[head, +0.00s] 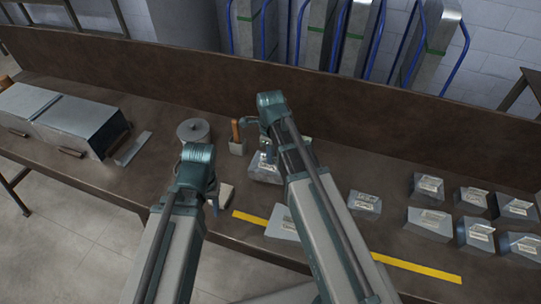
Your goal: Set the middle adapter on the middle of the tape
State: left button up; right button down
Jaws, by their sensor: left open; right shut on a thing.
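The yellow tape (418,269) runs as a straight strip along the front of the brown bench, partly hidden by my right arm. My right gripper (268,152) is shut on a grey metal adapter (262,171), behind the tape; my arm hides part of it, and I cannot tell whether it touches the bench. Another labelled grey piece (281,224) lies at the tape's left part, partly behind my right arm. My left gripper (214,205) is open near the tape's left end, mostly hidden by its own arm. A pale block (226,194) shows beside it.
A small labelled piece (364,204) stands behind the tape. Several more (428,222) stand at the right. A grey cylinder (193,131), a wooden-handled tool (235,136) and a metal box (75,124) are at the left. A tall board (180,72) closes the bench's back.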

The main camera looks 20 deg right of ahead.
pick_arm(q)
jog(key=shift+r+p, duration=0.65)
jog(key=shift+r, duration=0.45)
pick_arm(e)
jog(key=shift+r, duration=1.1)
